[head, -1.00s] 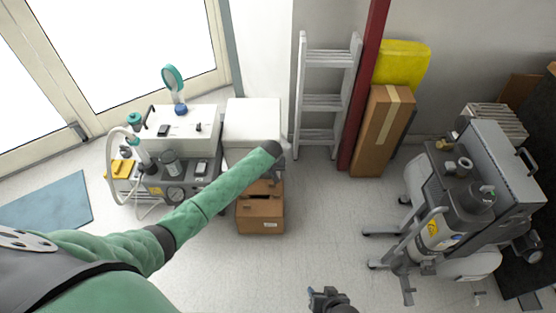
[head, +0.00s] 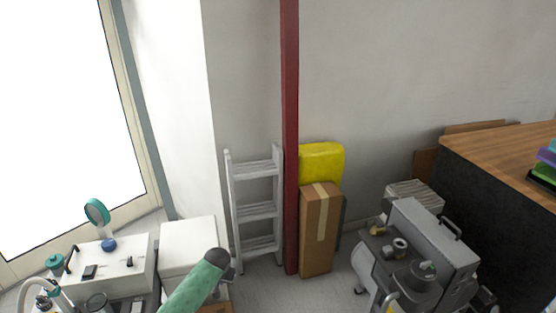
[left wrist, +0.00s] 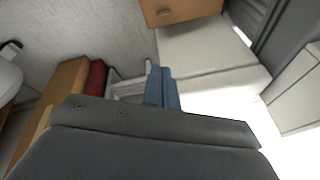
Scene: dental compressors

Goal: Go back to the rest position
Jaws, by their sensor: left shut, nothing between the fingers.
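My left arm comes in from the bottom left in the head view, its green sleeve ending in a dark wrist. My left gripper (head: 230,270) is mostly hidden behind that wrist, in front of the white cabinet. In the left wrist view its two blue fingers (left wrist: 162,88) lie together, shut and empty. My right gripper is in neither current view.
A white cabinet (head: 189,246) and a compressor unit (head: 123,266) stand at the lower left. A ladder (head: 257,212), red post (head: 291,130) and tall carton (head: 319,230) stand along the wall. Another compressor (head: 432,244) and a wood-topped counter (head: 500,152) are right.

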